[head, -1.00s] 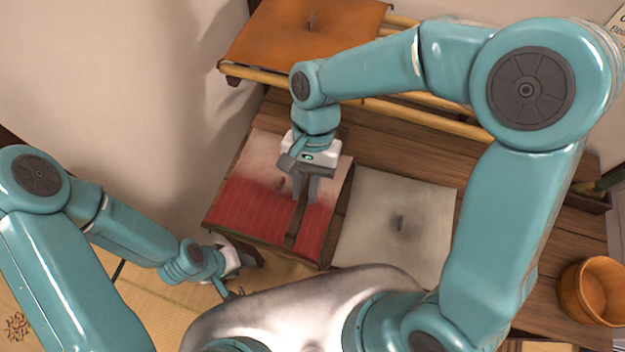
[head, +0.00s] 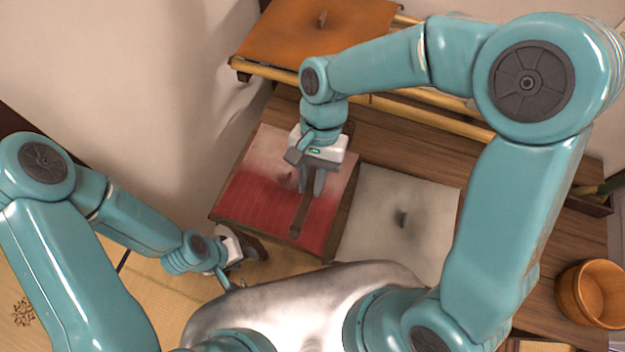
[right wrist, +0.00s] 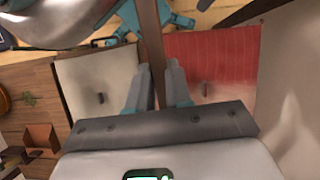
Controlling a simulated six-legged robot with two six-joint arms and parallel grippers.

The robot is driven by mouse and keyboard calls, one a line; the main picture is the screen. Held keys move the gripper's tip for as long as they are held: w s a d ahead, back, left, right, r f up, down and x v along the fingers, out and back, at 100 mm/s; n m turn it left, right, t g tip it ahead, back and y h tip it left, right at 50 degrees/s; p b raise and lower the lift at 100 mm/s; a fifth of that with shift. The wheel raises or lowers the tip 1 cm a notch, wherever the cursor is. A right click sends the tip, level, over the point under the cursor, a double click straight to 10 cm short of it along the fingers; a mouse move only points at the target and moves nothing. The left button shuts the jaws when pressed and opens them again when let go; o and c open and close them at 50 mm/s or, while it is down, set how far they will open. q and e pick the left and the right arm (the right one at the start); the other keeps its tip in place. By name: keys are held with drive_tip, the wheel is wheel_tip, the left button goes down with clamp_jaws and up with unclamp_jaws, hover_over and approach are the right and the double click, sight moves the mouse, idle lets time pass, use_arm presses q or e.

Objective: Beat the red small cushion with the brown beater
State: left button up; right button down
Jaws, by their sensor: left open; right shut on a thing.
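The red small cushion (head: 262,208) lies on a wooden stand in the head view, with a pale dusty area over its far part. The brown beater (head: 301,218) is a narrow dark strip over the cushion; whether it touches cannot be told. My right gripper (head: 318,190) is shut on the beater, above the cushion's right part. In the right wrist view the beater (right wrist: 152,38) runs up from between the fingers, and the red cushion (right wrist: 225,52) is at right. My left gripper (head: 258,250) is open and empty, low beside the cushion's near left corner.
A pale grey cushion (head: 425,215) with a dark smudge lies right of the red one. An orange-brown cushion (head: 285,38) rests on a bamboo rack (head: 275,72) behind. A wooden bucket (head: 598,292) stands at far right. A wall (head: 150,80) rises at left.

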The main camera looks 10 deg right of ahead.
drive_tip(key=shift+s+f, duration=0.15)
drive_tip(key=shift+f, duration=0.05)
wheel_tip(320, 180, down, 11)
drive_tip(key=b, duration=0.8)
drive_tip(key=shift+r, duration=0.15)
wheel_tip(320, 180, up, 11)
drive_tip(key=p, duration=0.9)
drive_tip(key=shift+r, duration=0.2)
drive_tip(key=shift+s+f, duration=0.1)
drive_tip(key=shift+f, duration=0.1)
drive_tip(key=shift+f, duration=0.1)
